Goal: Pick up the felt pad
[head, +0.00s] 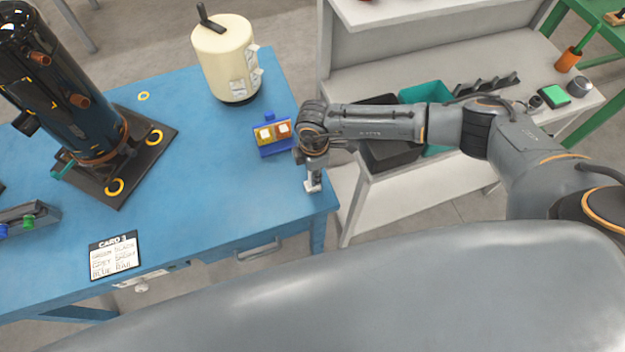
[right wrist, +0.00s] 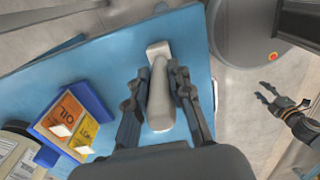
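I cannot identify the felt pad for certain. A pale grey object (right wrist: 160,88) with a wider, T-like far end lies near the table's right corner. It also shows as a small light shape in the head view (head: 313,186). My right gripper (right wrist: 159,72) is over it, one finger on each side. Whether the fingers press on it is not clear. Two small whitish squares (head: 265,133) (head: 284,128) sit on the yellow and orange boxes in a blue holder (head: 276,149). My left gripper (right wrist: 268,94) appears open and empty at the right of the right wrist view.
The blue table (head: 200,190) has clear room left of my right gripper. A cream tank (head: 222,60) stands behind the holder, and a dark cylinder (head: 88,130) on a plate stands left. A card (head: 115,257) lies near the front. White shelving (head: 350,200) stands close to the right.

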